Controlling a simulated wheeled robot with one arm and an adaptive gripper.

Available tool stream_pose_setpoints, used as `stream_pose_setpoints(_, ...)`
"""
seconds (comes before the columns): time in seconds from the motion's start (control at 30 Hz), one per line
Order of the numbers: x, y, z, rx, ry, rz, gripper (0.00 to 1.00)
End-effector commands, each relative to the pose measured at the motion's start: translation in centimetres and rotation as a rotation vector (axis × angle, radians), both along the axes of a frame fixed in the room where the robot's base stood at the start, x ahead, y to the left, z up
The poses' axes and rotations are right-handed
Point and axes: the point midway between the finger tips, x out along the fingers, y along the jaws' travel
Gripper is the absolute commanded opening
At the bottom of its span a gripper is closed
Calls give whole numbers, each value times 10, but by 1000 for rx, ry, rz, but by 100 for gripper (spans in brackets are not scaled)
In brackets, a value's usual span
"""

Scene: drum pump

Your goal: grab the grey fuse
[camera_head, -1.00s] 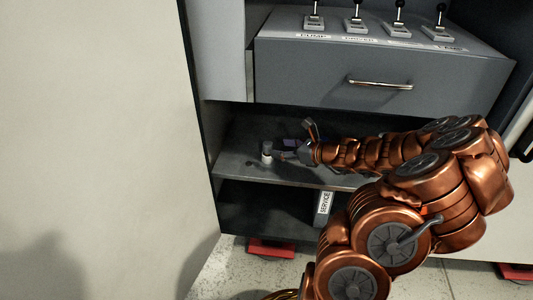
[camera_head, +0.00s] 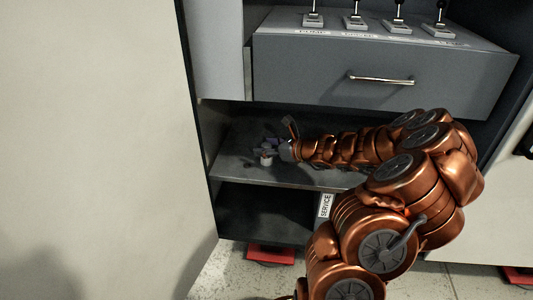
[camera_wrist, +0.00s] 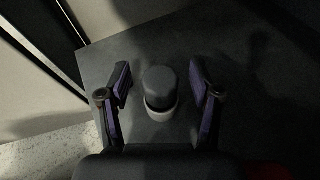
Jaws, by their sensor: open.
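The grey fuse (camera_wrist: 160,88) stands upright on the shelf in the wrist view, a dark grey cylinder with a lighter band at its lower part. My gripper (camera_wrist: 160,82) is open, with one purple-padded finger on each side of the fuse and a gap on both sides. In the head view the fuse (camera_head: 266,161) shows small and pale at the gripper (camera_head: 267,153), partly hidden by the fingers.
The fuse stands on a dark shelf (camera_head: 235,166) under a grey drawer (camera_head: 385,75) with a metal handle. A lower compartment has a SERVICE label (camera_head: 325,205). A pale panel (camera_head: 100,150) stands at the left. Levers (camera_head: 355,22) line the top.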

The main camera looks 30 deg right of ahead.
Motion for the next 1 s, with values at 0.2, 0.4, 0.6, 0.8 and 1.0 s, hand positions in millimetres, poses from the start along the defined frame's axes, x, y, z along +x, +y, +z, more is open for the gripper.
stream_pose_setpoints(0.2,0,0,0,0,0,0,44)
stream_pose_setpoints(0.4,0,0,0,0,0,0,24)
stream_pose_setpoints(0.6,0,0,0,0,0,0,3)
stream_pose_setpoints(0.8,0,0,0,0,0,0,0)
stream_pose_setpoints(1.0,0,0,5,-1,0,0,0)
